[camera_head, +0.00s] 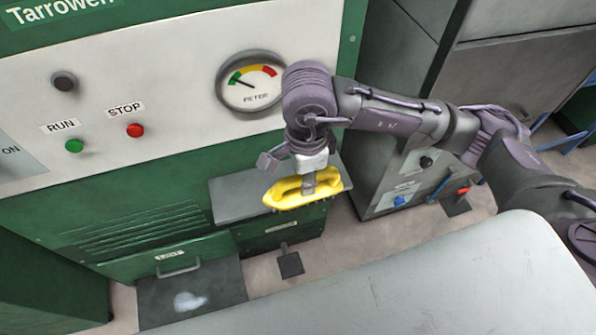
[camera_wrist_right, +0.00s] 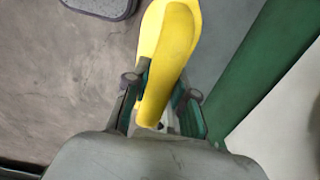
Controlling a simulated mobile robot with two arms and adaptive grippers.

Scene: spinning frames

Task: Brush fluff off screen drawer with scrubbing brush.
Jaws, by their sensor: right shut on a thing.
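The scrubbing brush (camera_head: 290,195) has a yellow handle. My right gripper (camera_head: 310,183) is shut on that handle and holds the brush in front of the green machine, over the grey ledge in the picture. The handle also shows between the fingers in the right wrist view (camera_wrist_right: 165,50); the bristles are hardly visible. The screen drawer (camera_head: 225,283), below a label that seems to read LINT, is pulled out at lower left. A pale patch of fluff (camera_head: 190,301) lies on its dark surface. The brush is apart from the drawer, up and to its right. My left gripper is not in view.
A grey ledge (camera_head: 232,200) juts from the machine beside the brush. The panel carries a gauge (camera_head: 250,82), a green RUN button (camera_head: 74,146) and a red STOP button (camera_head: 135,130). A dark pedal (camera_head: 290,264) is on the floor. A pale grey surface (camera_head: 430,290) fills the lower right.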

